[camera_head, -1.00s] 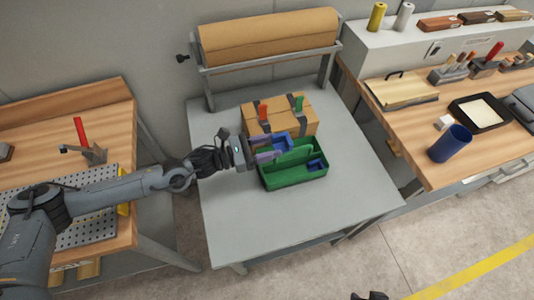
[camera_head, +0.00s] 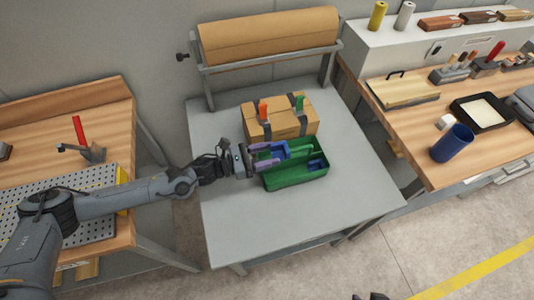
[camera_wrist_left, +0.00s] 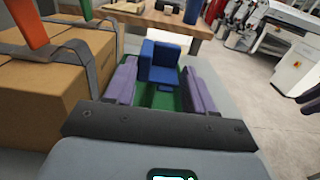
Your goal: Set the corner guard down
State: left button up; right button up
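The blue corner guard (camera_head: 272,149) is an angled piece at the left end of the green bin (camera_head: 297,181). My left gripper (camera_head: 259,157) comes in from the left with its purple fingers on either side of the guard. In the left wrist view the corner guard (camera_wrist_left: 161,62) sits between the two fingertips (camera_wrist_left: 161,84), with green behind and below it. The fingers appear to touch its sides. Whether its underside touches the bin cannot be told. Another small blue piece (camera_head: 316,165) lies inside the bin at the right.
A cardboard box (camera_head: 281,124) with grey straps and orange and green handles stands just behind the bin. A paper roll (camera_head: 268,38) is on a rack at the back. The grey table (camera_head: 345,200) is clear in front and right of the bin.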

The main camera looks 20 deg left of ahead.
pick_arm(q)
jog(key=o, duration=0.3)
jog(key=shift+o, duration=0.2)
